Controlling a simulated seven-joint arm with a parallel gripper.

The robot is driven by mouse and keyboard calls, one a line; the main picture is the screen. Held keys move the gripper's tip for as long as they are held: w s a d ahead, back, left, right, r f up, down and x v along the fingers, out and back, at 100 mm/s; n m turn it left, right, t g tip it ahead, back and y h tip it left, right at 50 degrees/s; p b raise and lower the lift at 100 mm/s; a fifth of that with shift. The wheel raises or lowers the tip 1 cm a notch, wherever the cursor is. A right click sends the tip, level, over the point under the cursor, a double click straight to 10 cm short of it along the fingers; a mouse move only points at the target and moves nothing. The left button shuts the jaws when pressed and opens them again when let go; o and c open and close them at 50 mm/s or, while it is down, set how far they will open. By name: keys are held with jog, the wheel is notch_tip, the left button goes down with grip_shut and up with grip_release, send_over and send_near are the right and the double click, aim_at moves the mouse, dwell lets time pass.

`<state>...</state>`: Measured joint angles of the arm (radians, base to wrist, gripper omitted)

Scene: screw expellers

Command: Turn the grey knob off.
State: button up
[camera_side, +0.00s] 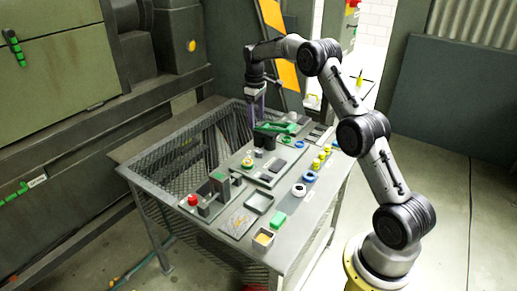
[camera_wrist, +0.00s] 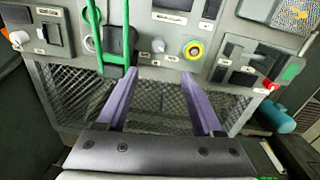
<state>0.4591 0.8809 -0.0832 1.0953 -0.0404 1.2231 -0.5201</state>
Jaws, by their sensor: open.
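A small pale grey knob (camera_wrist: 158,45) stands on the grey panel in the wrist view, between a dark switch block and a yellow-ringed button. It looks like the grey knob, but which way it is turned is too small to tell. I cannot pick it out surely in the side view. My gripper (camera_wrist: 160,74) is open, its two purple fingers spread with nothing between them. The knob shows just beyond the fingertips, apart from them. In the side view my gripper (camera_side: 255,122) points down over the far part of the panel table.
A green handle (camera_wrist: 96,42) rises close to the left finger; it also shows in the side view (camera_side: 277,128). The yellow-ringed button (camera_wrist: 193,50) lies right of the knob. A red button (camera_side: 193,200) stands at the table's near left. Mesh (camera_wrist: 75,95) lies below the panel.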

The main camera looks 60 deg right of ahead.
aim_at(259, 151)
jog(key=f, duration=0.9)
jog(key=d+f, duration=0.1)
jog(key=f, duration=0.4)
jog(key=shift+s, duration=0.15)
grip_shut()
